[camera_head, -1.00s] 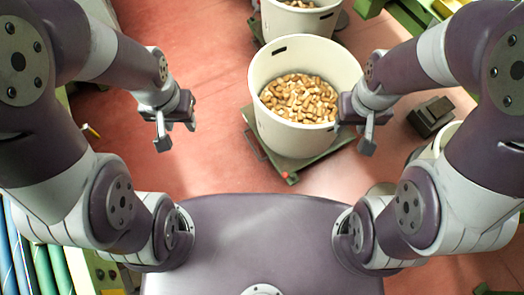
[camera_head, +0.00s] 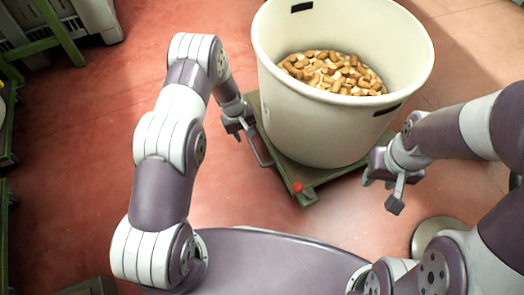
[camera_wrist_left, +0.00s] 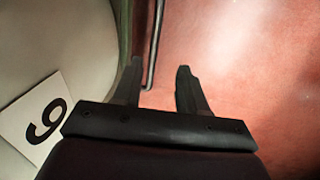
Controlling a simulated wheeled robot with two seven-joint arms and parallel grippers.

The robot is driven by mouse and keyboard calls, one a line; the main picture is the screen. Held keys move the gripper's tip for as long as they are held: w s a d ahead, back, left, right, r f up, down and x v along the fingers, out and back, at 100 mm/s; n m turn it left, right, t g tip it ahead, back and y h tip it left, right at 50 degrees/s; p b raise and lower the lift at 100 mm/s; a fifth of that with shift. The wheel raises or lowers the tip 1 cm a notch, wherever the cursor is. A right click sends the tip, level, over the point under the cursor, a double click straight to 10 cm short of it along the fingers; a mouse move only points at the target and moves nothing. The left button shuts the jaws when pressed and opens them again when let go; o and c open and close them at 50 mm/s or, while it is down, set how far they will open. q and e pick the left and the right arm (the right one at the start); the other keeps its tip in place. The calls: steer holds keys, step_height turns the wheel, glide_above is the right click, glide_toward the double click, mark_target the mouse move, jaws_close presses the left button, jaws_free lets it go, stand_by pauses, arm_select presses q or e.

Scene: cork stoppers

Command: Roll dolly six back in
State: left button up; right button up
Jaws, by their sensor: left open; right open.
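A green dolly (camera_head: 325,180) stands on the red floor under a large cream tub (camera_head: 320,125) of cork stoppers (camera_head: 333,73). A thin grey bar handle (camera_head: 262,152) sticks out from its left side. In the left wrist view a white card (camera_wrist_left: 38,118) with a black digit, a 6 or 9, is on the pale tub wall. My left gripper (camera_head: 241,133) is open at the handle. In its wrist view the bar (camera_wrist_left: 154,45) runs down to just beyond the gap between the fingertips (camera_wrist_left: 158,66). My right gripper (camera_head: 381,192) is open and empty, right of the dolly's front.
A red knob (camera_head: 297,187) sits on the dolly's near corner. A round metal disc (camera_head: 437,232) is on the floor at the lower right. Green-framed racks (camera_head: 48,35) stand at the upper left.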

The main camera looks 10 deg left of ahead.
mark_target(254, 148)
arm_select(q)
steer(key=f+b, duration=0.2)
steer(key=f, duration=0.2)
steer(key=w+d+f+b, duration=0.1)
steer(key=f+b, duration=0.2)
steer(key=w+d+f+b, duration=0.1)
steer(key=f+b, duration=0.2)
steer(key=f, duration=0.1)
steer(key=shift+d+f, duration=0.1)
steer(key=shift+f, duration=0.2)
jaws_close()
